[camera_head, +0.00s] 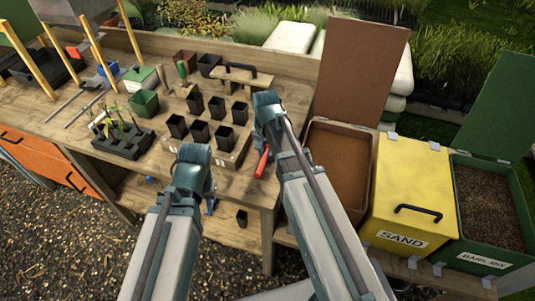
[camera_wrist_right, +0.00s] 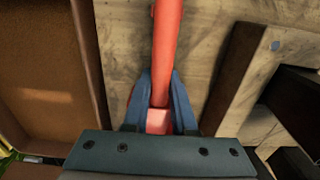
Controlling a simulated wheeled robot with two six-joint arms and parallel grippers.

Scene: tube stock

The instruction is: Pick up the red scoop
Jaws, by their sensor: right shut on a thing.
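The red scoop (camera_head: 262,161) shows in the head view at the front right of the wooden table, partly hidden by my right arm. In the right wrist view its long red handle (camera_wrist_right: 166,45) runs up from between the blue fingers of my right gripper (camera_wrist_right: 160,80). That gripper is shut around the handle, with the wooden tabletop behind it. The scoop's far end is out of the wrist view. My left gripper (camera_head: 210,205) is mostly hidden behind its own wrist, over the table's front edge; its jaws cannot be made out.
Several black pots (camera_head: 199,132) stand in a wooden tray left of my right arm. A black seedling tray (camera_head: 122,143) is further left. An open brown bin (camera_head: 338,160), a yellow sand bin (camera_head: 412,180) and a green bark bin (camera_head: 487,205) stand to the right.

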